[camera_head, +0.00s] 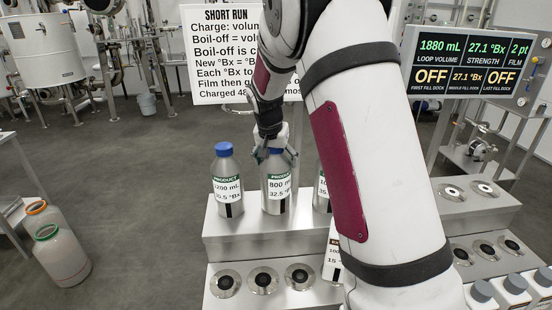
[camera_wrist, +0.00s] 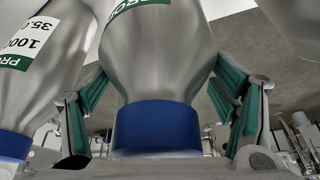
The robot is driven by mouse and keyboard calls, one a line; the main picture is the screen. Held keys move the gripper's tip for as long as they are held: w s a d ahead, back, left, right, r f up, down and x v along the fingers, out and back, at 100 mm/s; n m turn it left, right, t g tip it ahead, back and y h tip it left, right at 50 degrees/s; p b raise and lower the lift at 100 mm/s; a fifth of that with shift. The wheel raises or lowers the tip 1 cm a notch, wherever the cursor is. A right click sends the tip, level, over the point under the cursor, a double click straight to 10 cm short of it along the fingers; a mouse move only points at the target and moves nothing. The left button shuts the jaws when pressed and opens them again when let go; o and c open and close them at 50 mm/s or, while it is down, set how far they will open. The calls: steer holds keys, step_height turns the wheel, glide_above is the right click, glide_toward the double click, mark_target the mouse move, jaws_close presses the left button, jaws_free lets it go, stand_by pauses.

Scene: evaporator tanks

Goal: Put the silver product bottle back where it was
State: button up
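The silver product bottle labelled 800 mL (camera_head: 278,195) stands upright on the upper metal shelf (camera_head: 235,233). My gripper (camera_head: 276,155) is over it from above, with a finger on each side of its upper part. In the wrist view a silver bottle (camera_wrist: 160,65) with a blue cap lies between the fingers of my gripper (camera_wrist: 160,95). The pads appear close to its sides, but I cannot tell whether they press on it. A 1200 mL product bottle (camera_head: 227,183) with a blue cap stands to its left. Another silver bottle (camera_head: 321,192) stands to its right, partly hidden by my arm.
A lower step with round docks (camera_head: 263,280) is in front of the shelf. Grey-capped bottles (camera_head: 515,286) stand at the lower right. A display screen (camera_head: 467,62) is at the upper right, a text board (camera_head: 220,50) behind. Jugs (camera_head: 60,255) stand on the floor at left.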

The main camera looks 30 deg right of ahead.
steer(key=shift+o, duration=0.6)
steer(key=shift+r, duration=0.15)
steer(key=shift+a+r, duration=0.1)
steer(key=shift+r, duration=0.25)
steer(key=b+v, duration=0.1)
steer(key=v, duration=0.9)
steer(key=shift+s+b, duration=0.1)
steer(key=shift+b, duration=0.2)
steer(key=s+a+r+n+t+y, duration=0.1)
steer(key=s+a+r+n, duration=0.15)
steer(key=s, duration=0.45)
steer(key=s+a+r+n+y, duration=0.1)
steer(key=s+a+r, duration=0.3)
steer(key=s, duration=0.3)
steer(key=s+a+f+n, duration=0.1)
steer(key=s+a+n, duration=0.1)
steer(key=s, duration=0.6)
steer(key=s+a+f+n+t+y, duration=0.1)
steer(key=s+a+f+n, duration=0.1)
steer(key=s, duration=0.6)
steer(key=a+n, duration=0.1)
steer(key=a, duration=0.1)
steer(key=shift+a+f, duration=0.25)
steer(key=shift+a, duration=0.1)
steer(key=shift+s+n, duration=0.15)
steer(key=shift+n, duration=0.1)
